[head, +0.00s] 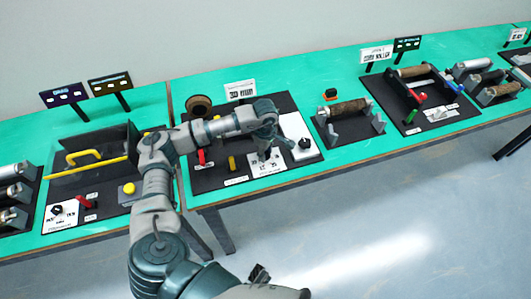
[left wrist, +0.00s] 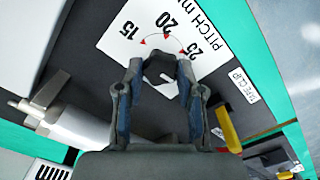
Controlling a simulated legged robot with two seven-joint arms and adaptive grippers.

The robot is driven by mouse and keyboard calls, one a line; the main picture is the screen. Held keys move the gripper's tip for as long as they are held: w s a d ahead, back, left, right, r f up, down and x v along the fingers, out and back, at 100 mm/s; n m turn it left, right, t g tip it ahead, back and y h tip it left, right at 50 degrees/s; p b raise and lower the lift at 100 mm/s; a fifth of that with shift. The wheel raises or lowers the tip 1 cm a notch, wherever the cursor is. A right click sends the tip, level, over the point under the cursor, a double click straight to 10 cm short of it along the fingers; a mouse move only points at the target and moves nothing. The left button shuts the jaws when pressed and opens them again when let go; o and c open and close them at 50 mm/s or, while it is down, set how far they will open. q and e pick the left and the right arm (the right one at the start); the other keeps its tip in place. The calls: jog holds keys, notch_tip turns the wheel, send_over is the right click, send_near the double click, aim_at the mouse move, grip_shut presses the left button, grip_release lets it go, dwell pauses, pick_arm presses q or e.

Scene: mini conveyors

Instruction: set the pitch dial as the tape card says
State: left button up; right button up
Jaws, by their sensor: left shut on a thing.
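The pitch dial's white plate (head: 259,170) lies on a black board on the middle table. In the left wrist view the plate (left wrist: 118,45) shows the numbers 15, 20 and 25, small red marks on an arc and the word PITCH. My left gripper (head: 265,154) points down over the plate. I cannot tell which number the knob points to. A white card (head: 240,90) stands behind the board; its print is too small to read surely.
A yellow lever (head: 232,163) and a red lever (head: 201,157) stand left of the dial. A brown tape roll (head: 199,105) is at the back. A white box with a black knob (head: 304,143) is close on the right. Other stations fill both sides.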

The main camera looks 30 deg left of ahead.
aim_at(266, 153)
pick_arm(q)
jog(key=shift+w+r+m, duration=0.15)
jog(key=shift+w+m, duration=0.05)
jog(key=shift+m, duration=0.5)
pick_arm(e)
jog(key=shift+w+r, duration=0.35)
jog(key=shift+r, duration=0.35)
pick_arm(q)
jog(key=o, duration=1.2)
jog(key=shift+c, duration=0.2)
pick_arm(e)
jog(key=shift+w, duration=0.1)
pick_arm(q)
notch_tip(266, 153, up, 12)
jog(key=shift+f, duration=0.2)
